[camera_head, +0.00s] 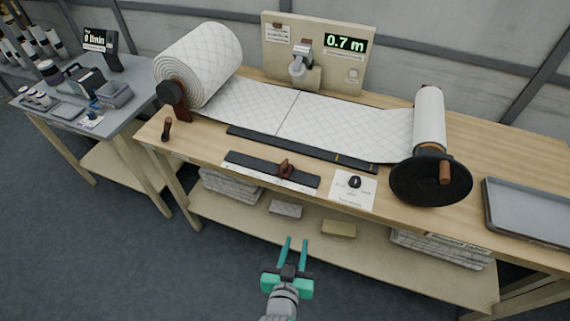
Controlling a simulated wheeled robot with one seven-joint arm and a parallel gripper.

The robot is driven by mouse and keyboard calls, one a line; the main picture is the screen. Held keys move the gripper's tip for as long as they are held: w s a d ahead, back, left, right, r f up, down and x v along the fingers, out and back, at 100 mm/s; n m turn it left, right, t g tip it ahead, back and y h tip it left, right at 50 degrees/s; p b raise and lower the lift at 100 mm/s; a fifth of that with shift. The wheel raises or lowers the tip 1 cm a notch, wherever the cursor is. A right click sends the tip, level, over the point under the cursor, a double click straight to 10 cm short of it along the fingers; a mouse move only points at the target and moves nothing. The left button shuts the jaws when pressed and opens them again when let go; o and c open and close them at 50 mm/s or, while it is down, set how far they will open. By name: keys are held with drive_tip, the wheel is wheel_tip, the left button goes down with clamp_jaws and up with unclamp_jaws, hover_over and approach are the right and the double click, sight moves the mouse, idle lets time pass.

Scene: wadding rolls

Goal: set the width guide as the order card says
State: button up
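A dark rail (245,163) lies on the front of the workbench, with a reddish-brown slider (286,168) right of its middle. A pale strip with markings too small to read runs along it. I take this for the width guide, but no label confirms it. A small white card (279,34) with unreadable print is on the upright board; I cannot tell if it is the order card. My gripper (295,240) is open and empty, its two teal fingers apart, in front of the bench and below the slider in the picture.
Quilted white wadding (345,125) spans the wooden bench (500,150) from a large roll (200,65) to a smaller roll (429,118) by a black crank wheel (430,182). A display (345,43) reads 0.7 m. A dial plate (353,190) and grey tray (530,212) lie right.

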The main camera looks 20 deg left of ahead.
drive_tip(key=w+a+r, duration=0.4)
drive_tip(key=w+a, duration=0.1)
drive_tip(key=w, duration=0.2)
drive_tip(key=m+h, duration=0.2)
drive_tip(key=m, duration=0.1)
approach(282, 167)
drive_tip(key=w, duration=0.1)
drive_tip(key=x, duration=1.1)
drive_tip(key=shift+w+d+f, duration=0.1)
drive_tip(key=shift+w+f, duration=0.05)
drive_tip(key=shift+f, duration=0.05)
clamp_jaws()
